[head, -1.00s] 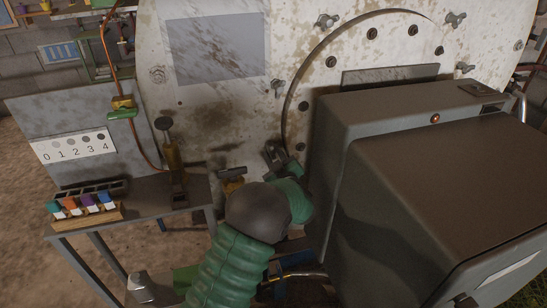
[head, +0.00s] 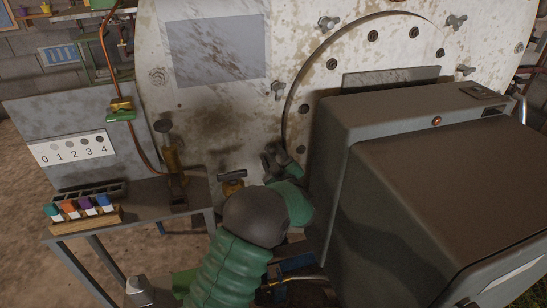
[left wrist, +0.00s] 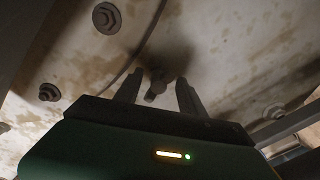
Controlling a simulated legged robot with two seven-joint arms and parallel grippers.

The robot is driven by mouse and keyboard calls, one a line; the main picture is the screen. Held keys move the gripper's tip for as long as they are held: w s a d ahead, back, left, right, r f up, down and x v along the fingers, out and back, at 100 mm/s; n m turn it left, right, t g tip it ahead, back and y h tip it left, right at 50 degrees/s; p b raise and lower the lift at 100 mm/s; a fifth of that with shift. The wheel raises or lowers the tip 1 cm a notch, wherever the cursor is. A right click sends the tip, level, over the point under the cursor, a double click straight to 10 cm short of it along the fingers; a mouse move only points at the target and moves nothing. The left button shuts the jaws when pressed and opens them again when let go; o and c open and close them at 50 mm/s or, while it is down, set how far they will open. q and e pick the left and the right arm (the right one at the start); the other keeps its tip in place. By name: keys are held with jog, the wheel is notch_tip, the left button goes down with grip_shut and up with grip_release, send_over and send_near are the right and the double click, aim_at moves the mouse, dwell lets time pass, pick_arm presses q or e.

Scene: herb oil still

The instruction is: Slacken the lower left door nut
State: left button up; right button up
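The lower left door nut (left wrist: 157,80) shows in the left wrist view as a small dark nut on the pale, stained door face. My left gripper (left wrist: 158,94) is open, with one finger to each side of the nut. The nut lies in the gap, near the fingertip ends; I cannot tell whether either finger touches it. In the head view my left gripper (head: 275,158) is at the lower left edge of the round door (head: 400,50), and it hides this nut. My right gripper is in neither view.
Wing nuts (head: 278,90) and dark bolts (head: 331,63) sit around the door. A metal side table (head: 150,197) at the left holds coloured vials (head: 78,207) and a brass fitting (head: 172,160). A grey boxy form covers the lower right; I cannot tell whether it is mine.

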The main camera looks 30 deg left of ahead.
pick_arm(q)
jog(key=p+v, duration=0.2)
jog(key=v, duration=1.5)
jog(key=shift+p, duration=0.4)
jog(key=shift+w, duration=0.1)
